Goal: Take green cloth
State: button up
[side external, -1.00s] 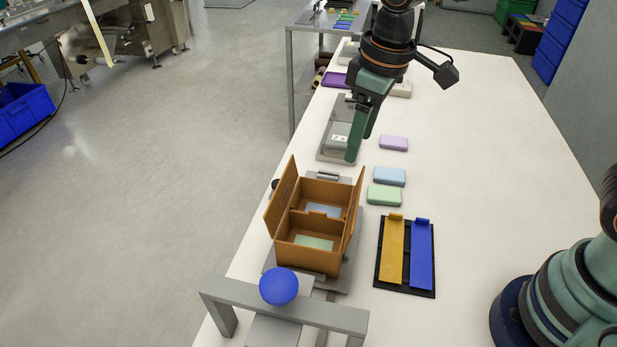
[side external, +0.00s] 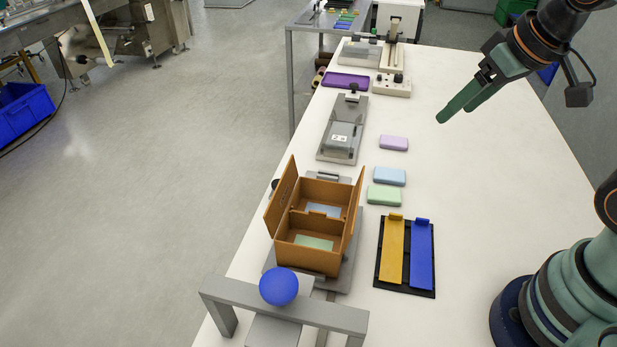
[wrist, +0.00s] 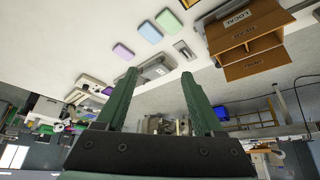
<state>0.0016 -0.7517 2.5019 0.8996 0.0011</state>
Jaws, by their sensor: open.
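The green cloth (side external: 384,195) is a pale green, flat, rounded block lying on the white table, just right of the open brown box. In the wrist view the green cloth (wrist: 168,23) is near the top, beyond my fingers. A light blue block (side external: 389,176) lies right behind it, and a lilac block (side external: 393,143) lies farther back. My gripper (side external: 453,112) is in the air above the table, behind and to the right of the green cloth. Its green fingers (wrist: 159,92) are apart with nothing between them.
The brown box (side external: 313,263) has raised flaps and two compartments, with a blue and a green patch inside. A black tray (side external: 383,282) with yellow and blue strips lies front right. A grey frame with a blue ball (side external: 278,287) stands in front. Table right of the blocks is clear.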

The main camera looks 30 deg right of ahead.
jog(key=shift+o, duration=0.5)
jog(key=shift+w, duration=0.1)
jog(key=n+g, duration=0.6)
jog(key=n, duration=0.4)
send_over(383, 193)
notch_tip(383, 193, down, 13)
notch_tip(383, 193, down, 12)
jog(key=shift+r, duration=0.15)
